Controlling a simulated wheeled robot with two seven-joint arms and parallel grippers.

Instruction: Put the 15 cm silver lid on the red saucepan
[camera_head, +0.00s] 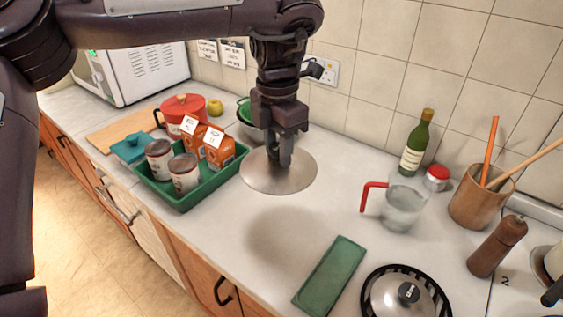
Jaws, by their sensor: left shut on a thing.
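My left gripper (279,158) is shut on a round silver lid (265,182) by its top, in the middle of the head view. The fingers hide the lid's knob, and I can read no size on it. The lid looks roughly level and held above the white counter, with a shadow below it. A red pot (172,128) with a dark handle stands at the back left, behind the green tray; its top looks red with a small knob, and I cannot tell if it is the saucepan. My right gripper is not in view.
The green tray (185,203) holds cans and orange cartons, left of the lid. A larger lid (385,297) sits front right. A measuring jug (402,207), bottle (415,145), utensil pot (478,205) and pepper mill (495,248) stand right. The counter's middle is clear.

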